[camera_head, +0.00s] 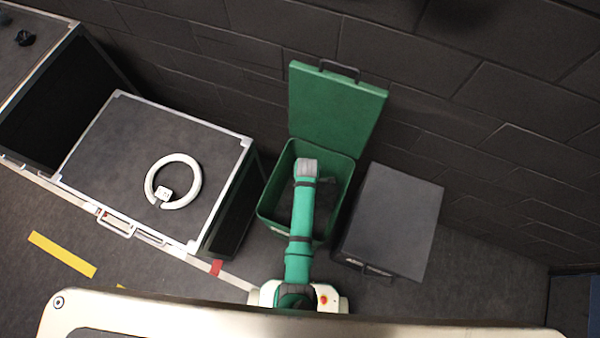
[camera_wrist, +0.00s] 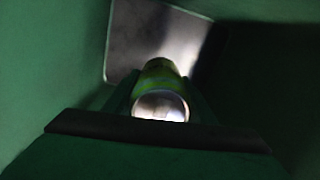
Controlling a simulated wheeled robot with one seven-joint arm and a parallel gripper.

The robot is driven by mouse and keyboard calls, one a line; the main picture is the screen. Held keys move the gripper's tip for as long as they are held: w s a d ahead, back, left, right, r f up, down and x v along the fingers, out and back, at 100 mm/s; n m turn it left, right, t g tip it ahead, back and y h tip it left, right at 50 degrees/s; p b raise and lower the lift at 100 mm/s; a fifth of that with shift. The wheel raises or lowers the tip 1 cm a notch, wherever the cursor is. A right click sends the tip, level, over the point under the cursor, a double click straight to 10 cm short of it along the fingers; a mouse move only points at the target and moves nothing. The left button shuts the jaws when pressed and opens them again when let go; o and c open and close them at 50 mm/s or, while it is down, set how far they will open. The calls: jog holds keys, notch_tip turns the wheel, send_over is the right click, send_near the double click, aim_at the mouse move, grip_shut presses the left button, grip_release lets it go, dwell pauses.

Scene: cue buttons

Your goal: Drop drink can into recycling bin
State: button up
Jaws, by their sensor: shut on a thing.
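The green bin (camera_head: 265,205) stands in the middle of the head view with its green lid (camera_head: 335,105) swung up and open at the back. My green arm reaches over the bin's front rim and bends down inside it. In the wrist view, my gripper (camera_wrist: 160,88) is shut on the drink can (camera_wrist: 160,70), a green can with a bright silver end towards the camera. Green bin walls surround it, and a grey patch shows beyond the can. In the head view, the can and fingertips are hidden by my arm.
A closed dark grey box (camera_head: 395,220) stands close to the bin's right side. At the left, a pale-edged case (camera_head: 120,150) bears a white ring-shaped thing (camera_head: 190,165). A black brick wall is behind the bin. Yellow tape (camera_head: 62,254) marks the floor.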

jog(key=shift+s+d+f, duration=0.1)
jog(key=shift+s+f, duration=0.05)
jog(key=shift+f, duration=1.7)
jog(key=shift+s+a+f, duration=0.1)
jog(key=shift+s+f, duration=0.05)
jog(key=shift+f, duration=1.7)
jog(key=shift+s+d+f, duration=0.1)
jog(key=shift+s+f, duration=0.05)
jog(key=shift+f, duration=1.7)
jog(key=shift+f, duration=0.6)
jog(key=o, duration=1.1)
jog(key=shift+r, duration=0.1)
notch_tip(320, 180, up, 13)
jog(key=shift+r, duration=0.1)
